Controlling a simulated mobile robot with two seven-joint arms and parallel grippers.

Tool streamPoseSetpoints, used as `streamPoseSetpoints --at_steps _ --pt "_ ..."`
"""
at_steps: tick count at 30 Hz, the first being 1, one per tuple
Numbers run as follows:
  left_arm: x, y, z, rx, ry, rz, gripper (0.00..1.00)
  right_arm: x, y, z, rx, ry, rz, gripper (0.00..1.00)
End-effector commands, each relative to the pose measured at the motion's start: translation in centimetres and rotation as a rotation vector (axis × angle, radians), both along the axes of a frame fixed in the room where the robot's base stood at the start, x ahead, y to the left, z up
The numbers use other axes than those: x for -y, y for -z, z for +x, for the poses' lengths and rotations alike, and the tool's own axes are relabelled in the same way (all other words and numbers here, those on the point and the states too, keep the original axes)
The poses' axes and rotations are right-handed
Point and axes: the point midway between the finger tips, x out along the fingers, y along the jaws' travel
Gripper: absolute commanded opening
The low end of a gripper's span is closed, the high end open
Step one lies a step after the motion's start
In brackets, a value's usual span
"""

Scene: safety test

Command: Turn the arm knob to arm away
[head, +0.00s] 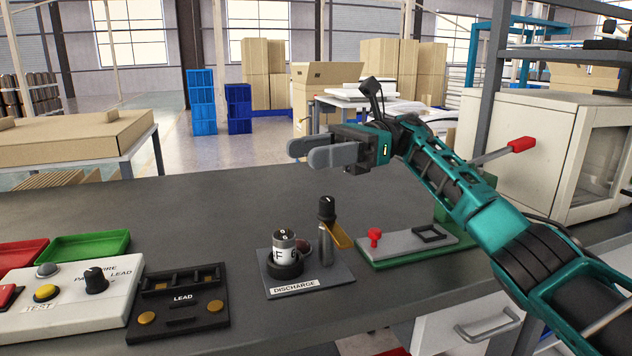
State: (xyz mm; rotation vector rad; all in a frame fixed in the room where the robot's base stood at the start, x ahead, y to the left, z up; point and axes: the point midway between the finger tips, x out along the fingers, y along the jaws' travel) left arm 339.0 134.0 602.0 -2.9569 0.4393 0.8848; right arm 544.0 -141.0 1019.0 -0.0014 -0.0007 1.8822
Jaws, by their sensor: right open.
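A white control panel (65,318) lies at the lower left of the bench, cut off by the picture's left edge. It carries a black knob (95,280) with a pale pointer mark, a yellow button (46,292) and a grey button (47,270). Lettering around the knob is partly hidden; I read "LEAD" and "TEST", but no arm label. My right gripper (307,153) is open and empty, above the bench's far side, pointing left, well apart from both knobs. My left gripper is out of view.
A black box marked "LEAD" (178,308) sits beside the panel. The discharge plate (335,280) holds a labelled cylinder (284,243). A green-based fixture (405,262) with a red knob (375,236) lies right, near my right arm. The bench (190,215) behind these is clear.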

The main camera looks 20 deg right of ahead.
Motion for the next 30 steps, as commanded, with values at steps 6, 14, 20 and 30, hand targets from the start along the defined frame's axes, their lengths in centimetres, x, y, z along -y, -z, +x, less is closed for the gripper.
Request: streamPoseSetpoints --at_steps 6,14,20,30 --pt "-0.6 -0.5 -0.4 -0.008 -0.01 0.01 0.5 0.0 -6.0 0.0 0.004 0.0 0.002 0.52" --pt "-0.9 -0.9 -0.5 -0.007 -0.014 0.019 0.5 0.0 -10.3 0.0 0.0 -0.001 0.001 0.52" --pt "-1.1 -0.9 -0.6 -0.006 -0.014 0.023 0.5 0.0 -11.3 0.0 -0.001 -0.001 0.001 0.52" --pt "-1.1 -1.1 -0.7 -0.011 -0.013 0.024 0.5 0.0 -11.7 0.0 0.0 -0.001 0.001 0.52"
